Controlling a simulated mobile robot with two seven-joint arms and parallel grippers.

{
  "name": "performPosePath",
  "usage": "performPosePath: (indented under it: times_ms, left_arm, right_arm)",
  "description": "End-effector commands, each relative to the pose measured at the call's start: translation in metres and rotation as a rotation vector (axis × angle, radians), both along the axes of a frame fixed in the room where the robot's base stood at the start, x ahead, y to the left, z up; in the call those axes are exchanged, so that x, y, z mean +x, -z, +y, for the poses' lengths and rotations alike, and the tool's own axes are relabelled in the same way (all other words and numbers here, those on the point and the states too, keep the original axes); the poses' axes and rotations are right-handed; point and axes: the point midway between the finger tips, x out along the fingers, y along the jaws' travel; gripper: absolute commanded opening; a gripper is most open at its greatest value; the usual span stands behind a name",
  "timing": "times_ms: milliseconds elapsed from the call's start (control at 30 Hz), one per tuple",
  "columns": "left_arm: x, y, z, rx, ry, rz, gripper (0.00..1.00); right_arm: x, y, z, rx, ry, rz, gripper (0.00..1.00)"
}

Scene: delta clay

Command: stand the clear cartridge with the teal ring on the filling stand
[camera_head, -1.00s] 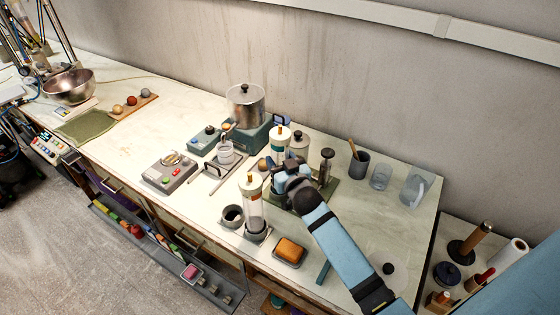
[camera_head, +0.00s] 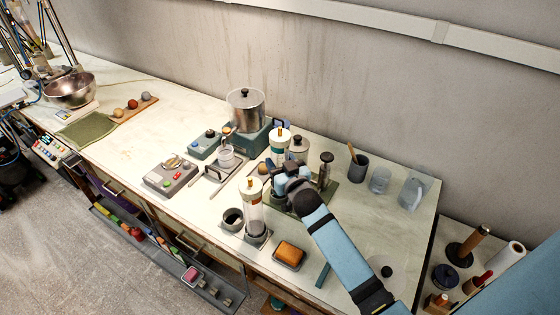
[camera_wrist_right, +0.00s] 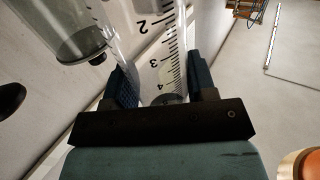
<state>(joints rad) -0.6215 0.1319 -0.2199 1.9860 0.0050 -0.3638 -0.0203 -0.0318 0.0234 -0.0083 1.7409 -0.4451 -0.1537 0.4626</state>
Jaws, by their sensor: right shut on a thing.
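My right gripper (camera_head: 284,176) is at the middle of the bench and shut on a clear cartridge. In the right wrist view the cartridge (camera_wrist_right: 165,50) stands between the fingers (camera_wrist_right: 162,92), with a black scale on its wall. In the head view the held cartridge (camera_head: 279,146) has a white cap with a gold top and a dark band that looks teal; its lower part is hidden by the gripper. A second clear cartridge (camera_head: 254,215) with an amber ring stands upright on a small grey base in front. I cannot tell which base is the filling stand. My left gripper is not in view.
A metal pot (camera_head: 246,108) stands behind. An orange block in a tray (camera_head: 289,254) lies in front. The bench's right part is mostly clear.

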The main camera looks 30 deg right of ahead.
Motion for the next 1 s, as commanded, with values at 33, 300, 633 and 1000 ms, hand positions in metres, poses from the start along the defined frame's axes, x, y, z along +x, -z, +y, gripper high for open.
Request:
performPosePath:
  times_ms: [33, 300, 633, 1000]
  left_arm:
    - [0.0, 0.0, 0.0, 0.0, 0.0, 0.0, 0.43]
    - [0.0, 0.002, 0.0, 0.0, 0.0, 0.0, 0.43]
    - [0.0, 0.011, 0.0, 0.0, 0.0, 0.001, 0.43]
    - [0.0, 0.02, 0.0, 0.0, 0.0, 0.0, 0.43]
  right_arm:
    - [0.0, 0.0, 0.0, 0.0, 0.0, -0.001, 0.0]
    - [0.0, 0.002, 0.0, 0.0, 0.0, 0.0, 0.0]
    - [0.0, 0.015, 0.0, 0.002, 0.0, 0.0, 0.0]
    - [0.0, 0.03, 0.0, 0.001, 0.0, 0.0, 0.0]
